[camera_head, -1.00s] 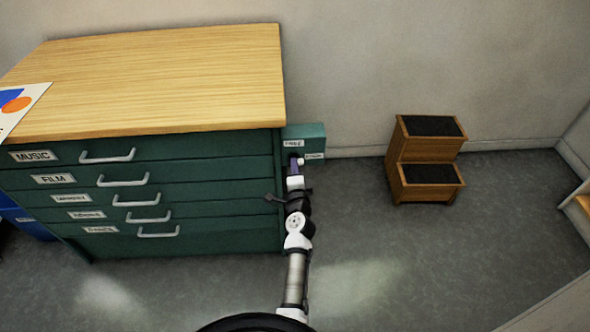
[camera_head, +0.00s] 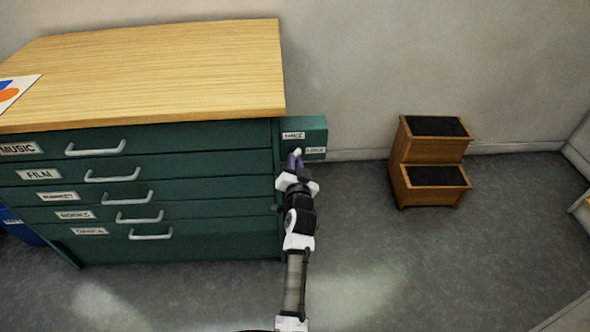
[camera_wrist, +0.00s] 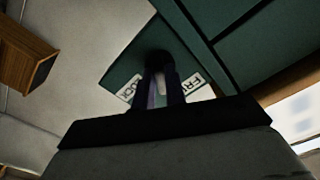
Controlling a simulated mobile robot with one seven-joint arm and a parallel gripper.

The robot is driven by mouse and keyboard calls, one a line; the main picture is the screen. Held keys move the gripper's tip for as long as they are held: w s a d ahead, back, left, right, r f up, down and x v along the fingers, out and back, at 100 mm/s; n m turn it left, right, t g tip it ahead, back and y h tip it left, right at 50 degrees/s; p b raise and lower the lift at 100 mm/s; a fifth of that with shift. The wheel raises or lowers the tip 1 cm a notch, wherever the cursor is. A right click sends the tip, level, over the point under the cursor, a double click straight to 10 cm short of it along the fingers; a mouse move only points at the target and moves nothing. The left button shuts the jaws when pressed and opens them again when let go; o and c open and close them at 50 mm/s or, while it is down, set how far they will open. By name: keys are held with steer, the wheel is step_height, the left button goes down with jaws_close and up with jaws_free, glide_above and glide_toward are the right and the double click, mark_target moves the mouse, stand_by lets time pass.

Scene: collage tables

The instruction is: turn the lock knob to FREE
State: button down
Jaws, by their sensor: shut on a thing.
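The teal lock box (camera_head: 315,125) is on the right side of the green drawer cabinet, with a FREE label (camera_head: 293,135) at its upper left and a LOCKED label (camera_head: 314,150) lower right. My gripper (camera_head: 295,158) is at the box front, just below the labels. In the wrist view, the dark lock knob (camera_wrist: 157,58) stands on the box face between the two partly cut-off labels. My gripper (camera_wrist: 160,88) is shut on it there. A small pale tip (camera_head: 298,151) shows by the fingers in the head view. The fingers hide much of the knob, so its exact pointing is unclear.
The green cabinet (camera_head: 180,225) has several labelled drawers with protruding handles just left of my arm. Its wooden top (camera_head: 150,70) overhangs them. A brown step stool (camera_head: 432,160) stands against the wall at right. The floor between is clear.

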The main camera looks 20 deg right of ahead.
steer(key=shift+n+b, duration=2.7)
steer(key=shift+n, duration=0.3)
steer(key=shift+r, duration=0.1)
steer(key=c, duration=1.4)
jaws_free()
steer(key=shift+c, duration=0.2)
steer(key=b+v, duration=0.1)
steer(key=v, duration=1.2)
steer(key=shift+s+b, duration=0.35)
